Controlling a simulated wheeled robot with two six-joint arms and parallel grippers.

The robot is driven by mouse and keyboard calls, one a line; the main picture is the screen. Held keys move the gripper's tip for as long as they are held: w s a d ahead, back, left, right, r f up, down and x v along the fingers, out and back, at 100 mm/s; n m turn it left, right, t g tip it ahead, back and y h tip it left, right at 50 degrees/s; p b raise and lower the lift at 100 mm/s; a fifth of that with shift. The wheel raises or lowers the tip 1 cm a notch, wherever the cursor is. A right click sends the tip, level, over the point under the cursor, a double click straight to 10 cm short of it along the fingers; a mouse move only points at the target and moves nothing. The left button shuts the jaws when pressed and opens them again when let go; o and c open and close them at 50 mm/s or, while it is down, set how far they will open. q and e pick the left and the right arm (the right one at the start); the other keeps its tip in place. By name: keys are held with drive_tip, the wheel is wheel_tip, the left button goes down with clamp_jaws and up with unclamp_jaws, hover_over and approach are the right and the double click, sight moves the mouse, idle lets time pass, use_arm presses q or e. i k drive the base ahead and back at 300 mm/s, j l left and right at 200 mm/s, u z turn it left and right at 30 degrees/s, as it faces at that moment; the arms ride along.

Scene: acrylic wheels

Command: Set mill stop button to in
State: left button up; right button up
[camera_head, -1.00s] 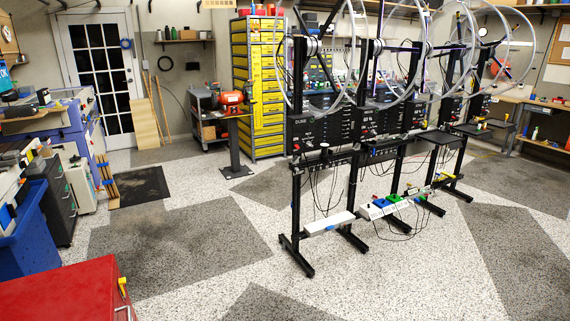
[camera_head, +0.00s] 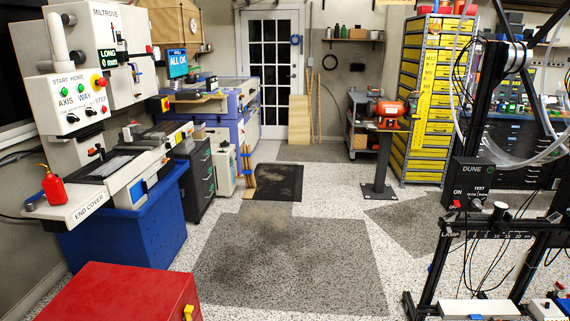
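The mill (camera_head: 60,98) is a white machine at the left with a control panel. A red button (camera_head: 99,80) sits at the panel's upper right, beside green start and home buttons (camera_head: 70,93). Black knobs (camera_head: 82,115) are below them. The red button looks raised, but I cannot tell surely whether it is in or out. A second red button on a yellow box (camera_head: 165,104) is on another machine behind the mill. Neither of my grippers is in view.
A red cabinet (camera_head: 130,295) stands at the front left. A blue bin-like base (camera_head: 130,232) is under the mill bed, with a red oil can (camera_head: 53,186) on its end cover. The middle floor (camera_head: 290,260) is clear.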

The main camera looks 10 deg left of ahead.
sight(102, 82)
drive_tip(key=i+u, duration=0.25)
drive_tip(key=u, duration=0.2)
drive_tip(key=i+l+u, duration=0.2)
drive_tip(key=u, duration=0.25)
drive_tip(key=i+l+u, duration=0.2)
drive_tip(key=u, duration=0.25)
drive_tip(key=i+l+u, duration=0.15)
drive_tip(key=u, duration=0.3)
drive_tip(key=i+l, duration=0.15)
drive_tip(key=l, duration=0.2)
drive_tip(key=i+l+u, duration=0.15)
drive_tip(key=l, duration=0.25)
drive_tip(key=i+l, duration=0.15)
drive_tip(key=l, duration=0.25)
drive_tip(key=i+l+u, duration=0.15)
drive_tip(key=l, duration=0.25)
drive_tip(key=i+l+u, duration=0.15)
drive_tip(key=i+l, duration=0.2)
drive_tip(key=i+l+u, duration=0.15)
drive_tip(key=i+l, duration=0.2)
drive_tip(key=i+l+u, duration=0.15)
drive_tip(key=i+l, duration=0.15)
drive_tip(key=l, duration=0.25)
drive_tip(key=i+l+u, duration=0.15)
drive_tip(key=i+l, duration=0.15)
drive_tip(key=l, duration=0.2)
drive_tip(key=i+l, duration=0.3)
drive_tip(key=i+j+u, duration=0.05)
drive_tip(key=i, duration=0.05)
